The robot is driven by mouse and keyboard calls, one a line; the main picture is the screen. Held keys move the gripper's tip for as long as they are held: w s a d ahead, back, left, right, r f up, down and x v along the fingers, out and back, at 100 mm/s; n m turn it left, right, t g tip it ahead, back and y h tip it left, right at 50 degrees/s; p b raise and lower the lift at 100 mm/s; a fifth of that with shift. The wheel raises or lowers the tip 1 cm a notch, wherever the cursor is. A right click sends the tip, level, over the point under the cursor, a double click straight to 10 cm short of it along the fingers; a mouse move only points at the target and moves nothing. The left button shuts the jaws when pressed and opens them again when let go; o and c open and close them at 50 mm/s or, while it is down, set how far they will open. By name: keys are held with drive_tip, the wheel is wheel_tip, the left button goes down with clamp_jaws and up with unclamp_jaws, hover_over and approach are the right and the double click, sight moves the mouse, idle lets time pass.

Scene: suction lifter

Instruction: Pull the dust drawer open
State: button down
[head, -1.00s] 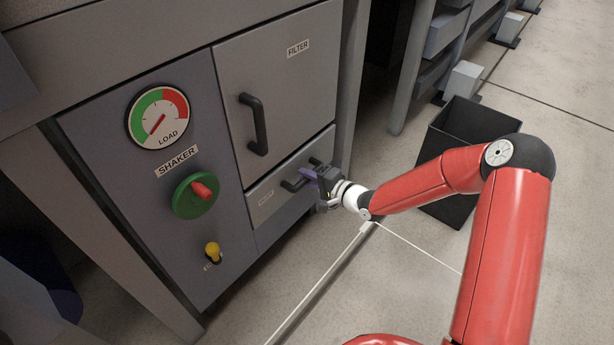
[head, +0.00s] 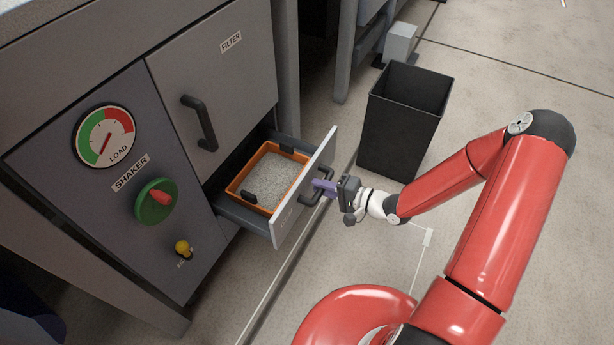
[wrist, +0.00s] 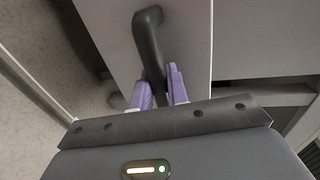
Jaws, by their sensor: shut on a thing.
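The dust drawer (head: 303,187) stands pulled out from the grey cabinet, below the filter door. Inside it sits an orange tray (head: 237,184) filled with grey granular dust. The drawer's dark handle (head: 316,193) is on its front panel. My gripper (head: 325,187) is at the handle, with its purple fingers shut on it. In the wrist view the dark handle (wrist: 148,40) runs down between the two purple fingertips (wrist: 160,88). The fingers hide part of the handle.
A black open bin (head: 400,125) stands on the floor behind the drawer, to the right.

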drive_tip(key=shift+s+d, duration=0.3)
drive_tip(key=shift+d, duration=0.35)
drive_tip(key=c, duration=1.5)
unclamp_jaws()
drive_tip(key=shift+o, duration=0.2)
drive_tip(key=v, duration=0.7)
drive_tip(key=shift+d, duration=0.35)
drive_tip(key=shift+s+r, duration=0.1)
drive_tip(key=shift+s, duration=0.05)
